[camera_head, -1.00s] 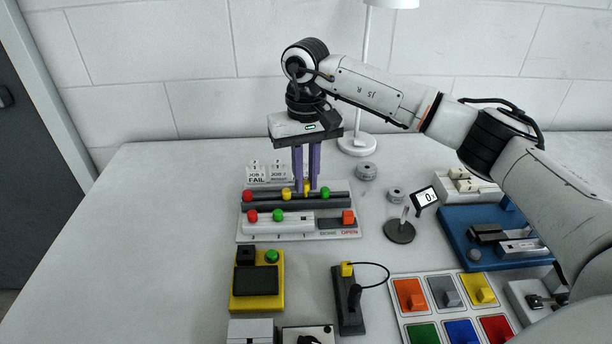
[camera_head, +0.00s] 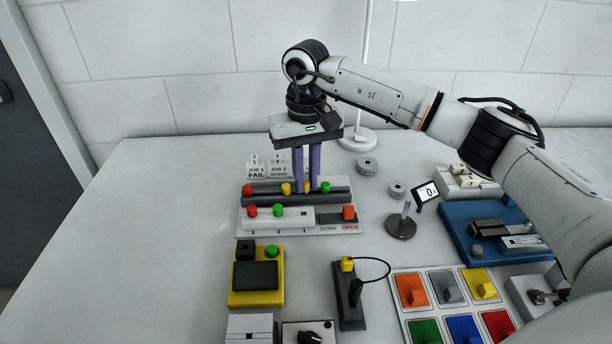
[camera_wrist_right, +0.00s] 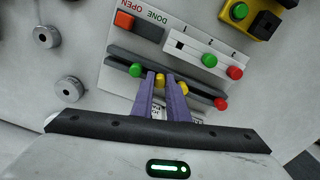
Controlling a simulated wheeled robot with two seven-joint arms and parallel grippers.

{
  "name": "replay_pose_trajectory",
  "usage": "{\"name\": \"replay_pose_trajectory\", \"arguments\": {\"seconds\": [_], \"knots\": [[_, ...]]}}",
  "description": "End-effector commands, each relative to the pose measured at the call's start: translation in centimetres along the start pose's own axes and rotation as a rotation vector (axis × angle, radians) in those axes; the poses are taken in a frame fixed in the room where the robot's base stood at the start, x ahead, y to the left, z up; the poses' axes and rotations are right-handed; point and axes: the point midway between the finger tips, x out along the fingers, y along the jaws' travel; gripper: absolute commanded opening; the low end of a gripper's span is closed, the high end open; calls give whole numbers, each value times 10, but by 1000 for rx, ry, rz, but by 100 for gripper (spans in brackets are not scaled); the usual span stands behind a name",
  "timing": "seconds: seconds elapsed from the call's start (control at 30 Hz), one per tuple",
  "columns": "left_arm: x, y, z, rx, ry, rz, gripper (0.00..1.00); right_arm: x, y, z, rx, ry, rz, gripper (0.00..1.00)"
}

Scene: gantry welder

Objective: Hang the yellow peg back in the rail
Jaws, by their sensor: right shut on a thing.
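The dark grey rail (camera_head: 270,200) runs along the back of the white board and holds coloured pegs: red (camera_head: 248,190), yellow (camera_head: 287,188) and green (camera_head: 325,187). My right gripper (camera_head: 307,188) points straight down over the rail, between that yellow peg and the green one. Its purple fingers are shut on another yellow peg (camera_wrist_right: 160,79), whose head shows between the fingertips in the right wrist view. The held peg is at the rail's line; its lower end is hidden, so I cannot tell how deep it sits. My left gripper is out of view.
A white front strip (camera_head: 295,223) holds a red and a green peg. An orange OPEN button (camera_head: 349,212) is at the board's right. Job cards (camera_head: 267,170) stand behind the rail. A small gauge (camera_head: 401,227) stands to the right. The table's left side is clear.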

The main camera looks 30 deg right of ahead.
Motion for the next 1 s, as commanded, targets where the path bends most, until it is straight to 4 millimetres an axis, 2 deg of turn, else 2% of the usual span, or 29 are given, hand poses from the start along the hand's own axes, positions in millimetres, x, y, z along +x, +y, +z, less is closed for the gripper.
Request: {"name": "replay_pose_trajectory", "arguments": {"seconds": [0.23,0.77,0.8,0.9,1.0], "knots": [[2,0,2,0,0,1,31,6,0,0,0,-1,0,0],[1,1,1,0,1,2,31,6,0,0,0,-1,0,0],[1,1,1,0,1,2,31,6,0,0,0,0,0,17],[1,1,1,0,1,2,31,6,0,0,0,0,0,34],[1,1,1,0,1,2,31,6,0,0,0,0,0,36]]}}
